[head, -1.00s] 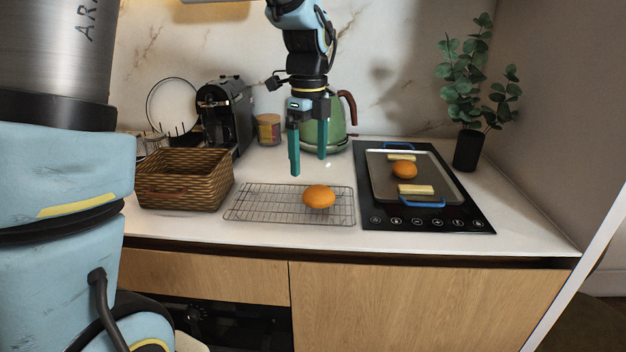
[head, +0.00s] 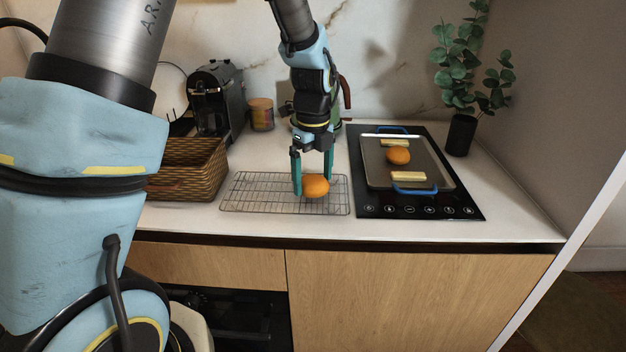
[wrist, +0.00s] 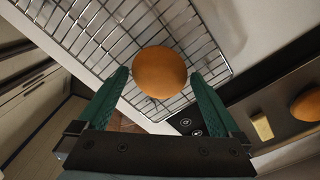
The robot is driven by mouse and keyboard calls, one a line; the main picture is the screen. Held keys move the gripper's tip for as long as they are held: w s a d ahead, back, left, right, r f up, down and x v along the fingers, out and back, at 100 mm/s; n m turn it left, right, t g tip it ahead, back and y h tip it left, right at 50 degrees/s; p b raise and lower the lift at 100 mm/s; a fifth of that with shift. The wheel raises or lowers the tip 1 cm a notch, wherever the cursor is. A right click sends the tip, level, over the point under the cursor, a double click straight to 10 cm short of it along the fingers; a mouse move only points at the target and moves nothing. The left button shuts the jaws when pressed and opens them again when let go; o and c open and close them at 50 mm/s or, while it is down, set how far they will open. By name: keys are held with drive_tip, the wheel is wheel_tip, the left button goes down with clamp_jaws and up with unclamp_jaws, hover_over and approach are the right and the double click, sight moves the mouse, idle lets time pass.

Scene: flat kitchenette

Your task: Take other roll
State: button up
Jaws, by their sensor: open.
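One orange-brown roll (head: 315,187) rests on the wire cooling rack (head: 250,199). My gripper (head: 312,183) is open and lowered over the rack at this roll, with its teal fingers apart. In the wrist view the same roll (wrist: 160,72) lies between and just beyond the fingertips of my gripper (wrist: 158,85); I cannot tell whether they touch it. A second roll (head: 398,156) lies on the tray (head: 378,174) on the cooktop, between two pale yellow sticks. It shows at the right edge of the wrist view (wrist: 308,104).
A wicker basket (head: 188,170) stands left of the rack. The tray has blue handles and sits on the black cooktop (head: 430,212). A coffee machine (head: 215,98), a jar (head: 261,114) and a potted plant (head: 461,133) stand toward the back. The white counter (head: 400,228) is clear along its front.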

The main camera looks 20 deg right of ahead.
drive_tip(key=shift+f, duration=0.5)
drive_tip(key=c, duration=1.2)
